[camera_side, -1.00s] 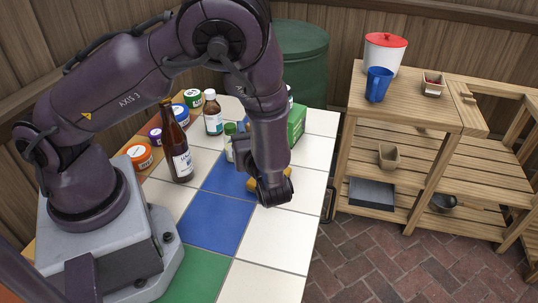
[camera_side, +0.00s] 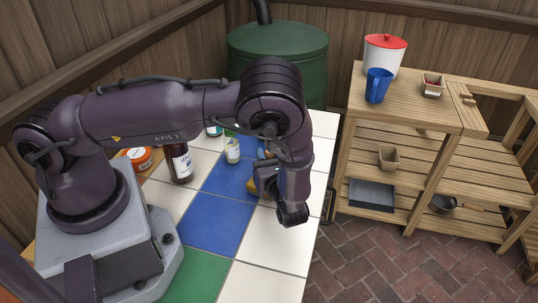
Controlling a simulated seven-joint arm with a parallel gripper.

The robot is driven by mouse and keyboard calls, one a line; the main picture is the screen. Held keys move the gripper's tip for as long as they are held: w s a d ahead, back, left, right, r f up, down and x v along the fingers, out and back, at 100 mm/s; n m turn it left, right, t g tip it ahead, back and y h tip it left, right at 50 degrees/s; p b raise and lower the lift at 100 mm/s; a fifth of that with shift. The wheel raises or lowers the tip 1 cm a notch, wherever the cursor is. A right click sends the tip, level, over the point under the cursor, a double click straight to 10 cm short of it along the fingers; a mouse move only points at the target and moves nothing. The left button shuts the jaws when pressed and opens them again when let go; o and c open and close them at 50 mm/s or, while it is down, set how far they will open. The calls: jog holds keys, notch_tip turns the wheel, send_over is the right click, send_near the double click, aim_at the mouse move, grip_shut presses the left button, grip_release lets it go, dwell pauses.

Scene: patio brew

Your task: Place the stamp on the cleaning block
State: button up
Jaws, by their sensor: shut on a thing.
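My gripper (camera_side: 266,180) is low over the tiled table, right of the blue tiles, and largely hidden behind my own wrist. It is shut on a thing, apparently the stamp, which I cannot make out.
A brown bottle (camera_side: 180,162) and an orange-lidded jar (camera_side: 140,158) stand further left. The front white tiles (camera_side: 262,283) are clear. A wooden shelf (camera_side: 420,115) with a blue mug (camera_side: 378,86) stands right, beyond a gap.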

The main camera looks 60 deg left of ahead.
jog(key=o, duration=1)
jog(key=shift+f, duration=0.15)
jog(key=shift+d, duration=0.35)
jog(key=v, duration=1.1)
jog(key=shift+s+d, duration=0.15)
jog(key=shift+s, duration=0.05)
jog(key=shift+s+a+r+n+t+h, duration=0.25)
jog(key=shift+s+a+r+n+h, duration=0.85)
jog(key=shift+s+r+n+h, duration=2.7)
jog(key=shift+s+a+r+n+t+h, duration=0.3)
jog(key=shift+s+a+r+n+h, duration=0.65)
jog(key=shift+r+n+h, duration=3.3)
jog(key=shift+s+a+r+n+t+h, duration=0.25)
jog(key=shift+s+a+r+n+h, duration=1.4)
jog(key=shift+r, duration=4.7)
